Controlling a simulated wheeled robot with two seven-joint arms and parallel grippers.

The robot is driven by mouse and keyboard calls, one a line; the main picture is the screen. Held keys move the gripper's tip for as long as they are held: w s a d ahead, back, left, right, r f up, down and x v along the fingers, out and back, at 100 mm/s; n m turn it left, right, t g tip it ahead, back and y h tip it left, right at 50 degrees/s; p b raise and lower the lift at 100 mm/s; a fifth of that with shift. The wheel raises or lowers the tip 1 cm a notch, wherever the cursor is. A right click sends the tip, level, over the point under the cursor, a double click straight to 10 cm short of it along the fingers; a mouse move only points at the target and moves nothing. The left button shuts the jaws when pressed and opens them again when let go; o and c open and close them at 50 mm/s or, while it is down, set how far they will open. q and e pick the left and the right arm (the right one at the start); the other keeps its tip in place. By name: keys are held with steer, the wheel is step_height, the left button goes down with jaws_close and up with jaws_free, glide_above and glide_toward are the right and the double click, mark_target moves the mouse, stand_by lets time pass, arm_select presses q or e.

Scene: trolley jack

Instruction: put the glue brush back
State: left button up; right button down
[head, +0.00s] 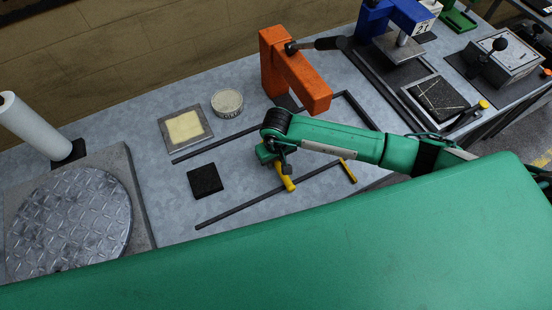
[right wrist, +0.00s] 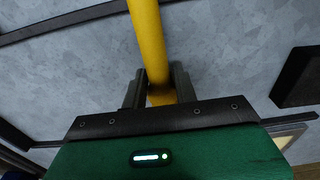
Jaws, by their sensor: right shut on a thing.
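My right gripper (head: 279,166) is shut on a yellow rod-like handle, which I take for the glue brush (head: 287,183). In the right wrist view the yellow handle (right wrist: 149,45) runs between the two dark fingers (right wrist: 158,88) and out past the top edge. Its bristle end is not clear in either view. The gripper is over the grey bench, inside the black bar frame. A round pale tin (head: 227,103) with dark lettering stands to the upper left of the gripper. My left gripper is not in view.
A black square pad (head: 204,180) and a framed yellowish pad (head: 184,127) lie to the left. An orange press (head: 298,78) stands behind the arm. A small yellow-handled piece (head: 348,171) lies to the right. A round metal plate (head: 70,225) is at far left.

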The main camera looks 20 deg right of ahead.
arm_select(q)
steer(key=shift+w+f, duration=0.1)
arm_select(e)
steer(key=shift+f, duration=0.2)
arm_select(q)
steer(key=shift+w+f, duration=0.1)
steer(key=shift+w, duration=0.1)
arm_select(e)
steer(key=c, duration=1.1)
jaws_free()
steer(key=shift+r, duration=0.1)
steer(key=shift+r, duration=0.3)
arm_select(q)
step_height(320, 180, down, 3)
steer(key=b, duration=0.3)
arm_select(e)
step_height(320, 180, up, 12)
steer(key=shift+s+f, duration=0.1)
steer(key=shift+f, duration=0.05)
